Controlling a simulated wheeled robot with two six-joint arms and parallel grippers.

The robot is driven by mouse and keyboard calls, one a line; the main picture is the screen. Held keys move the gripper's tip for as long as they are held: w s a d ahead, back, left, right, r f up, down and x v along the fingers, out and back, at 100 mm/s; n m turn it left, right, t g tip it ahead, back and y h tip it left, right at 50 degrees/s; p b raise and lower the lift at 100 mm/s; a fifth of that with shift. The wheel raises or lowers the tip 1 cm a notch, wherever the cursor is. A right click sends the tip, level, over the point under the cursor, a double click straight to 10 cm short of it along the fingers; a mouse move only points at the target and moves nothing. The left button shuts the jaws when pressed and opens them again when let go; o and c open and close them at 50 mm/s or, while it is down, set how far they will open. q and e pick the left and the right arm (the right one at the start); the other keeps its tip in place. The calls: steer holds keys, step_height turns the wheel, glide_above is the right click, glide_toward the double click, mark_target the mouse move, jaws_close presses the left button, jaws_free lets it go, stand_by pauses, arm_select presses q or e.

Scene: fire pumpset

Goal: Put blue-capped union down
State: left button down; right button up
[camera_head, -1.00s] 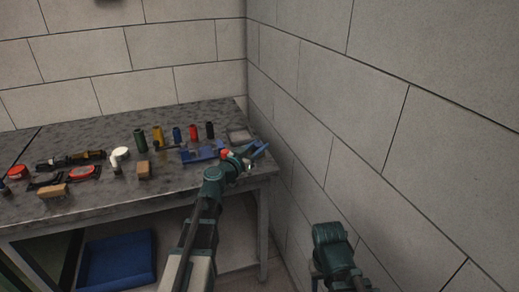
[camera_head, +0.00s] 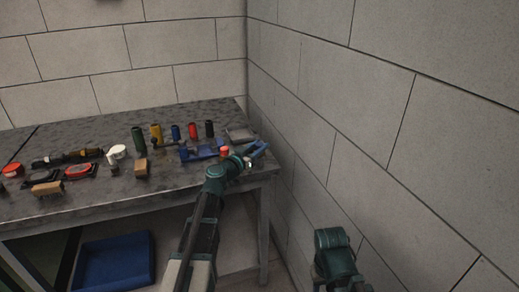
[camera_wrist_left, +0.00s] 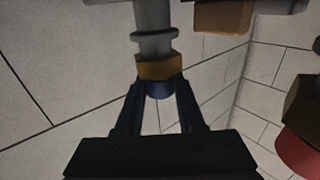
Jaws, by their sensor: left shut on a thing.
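My left gripper (camera_head: 247,160) is at the right end of the workbench (camera_head: 160,192); the wrist view shows its two dark fingers (camera_wrist_left: 158,92) shut on the blue cap (camera_wrist_left: 159,88) of the blue-capped union. A brass-coloured hex nut (camera_wrist_left: 158,68) and a grey pipe body (camera_wrist_left: 153,20) extend beyond the cap. At the right of the wrist view is a red cap (camera_wrist_left: 302,155) below a dark brass-coloured piece. I cannot tell whether the union touches the bench. My right gripper is not in view.
A grey tray (camera_head: 240,135) and a blue item (camera_head: 200,151) lie close by. Several coloured cylinders, including a green one (camera_head: 138,138), stand behind. A wall (camera_head: 330,120) bounds the right side. A blue bin (camera_head: 115,262) sits underneath.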

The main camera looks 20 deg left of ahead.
arm_select(q)
steer(key=shift+f, duration=0.15)
steer(key=c, duration=0.5)
jaws_free()
steer(key=v, duration=1.3)
steer(key=shift+s+d, duration=0.15)
steer(key=shift+s, duration=0.35)
